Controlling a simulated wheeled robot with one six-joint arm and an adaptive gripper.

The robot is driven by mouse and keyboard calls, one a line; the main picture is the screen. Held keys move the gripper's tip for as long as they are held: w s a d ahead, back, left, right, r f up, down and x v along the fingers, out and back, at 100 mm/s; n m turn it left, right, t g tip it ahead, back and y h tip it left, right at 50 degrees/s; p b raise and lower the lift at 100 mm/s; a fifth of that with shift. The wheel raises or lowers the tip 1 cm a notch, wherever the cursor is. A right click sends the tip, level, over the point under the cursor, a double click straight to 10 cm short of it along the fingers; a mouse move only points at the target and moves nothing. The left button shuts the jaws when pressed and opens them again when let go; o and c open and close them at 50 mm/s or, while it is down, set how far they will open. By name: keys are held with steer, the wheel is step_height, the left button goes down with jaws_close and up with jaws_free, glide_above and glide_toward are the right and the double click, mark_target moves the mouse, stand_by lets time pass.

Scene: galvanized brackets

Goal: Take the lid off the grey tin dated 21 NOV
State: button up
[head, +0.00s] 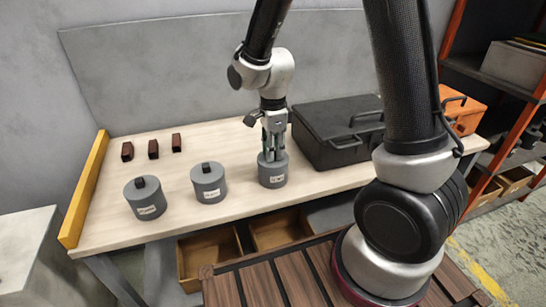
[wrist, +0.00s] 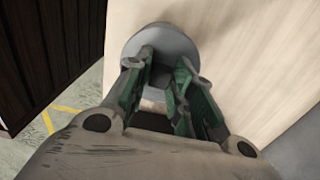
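Three grey lidded tins with small white labels stand in a row on the bench: a left tin (head: 147,200), a middle tin (head: 209,185) and a right tin (head: 272,174). The label print is too small to read, so I cannot tell which is dated 21 NOV. The left and middle lids have dark knobs. My gripper (head: 272,154) points down at the right tin's lid, fingers around its middle. In the wrist view the grey lid (wrist: 172,42) lies beyond my green-padded fingers (wrist: 166,68). They stand apart; whether they touch the knob is unclear.
A dark lidded case (head: 325,125) stands just right of the right tin, and an orange box (head: 463,115) farther right. Several small dark brown blocks (head: 153,149) stand at the back left. A yellow strip (head: 84,190) edges the left side of the bench (head: 110,228).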

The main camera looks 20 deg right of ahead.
jaws_close()
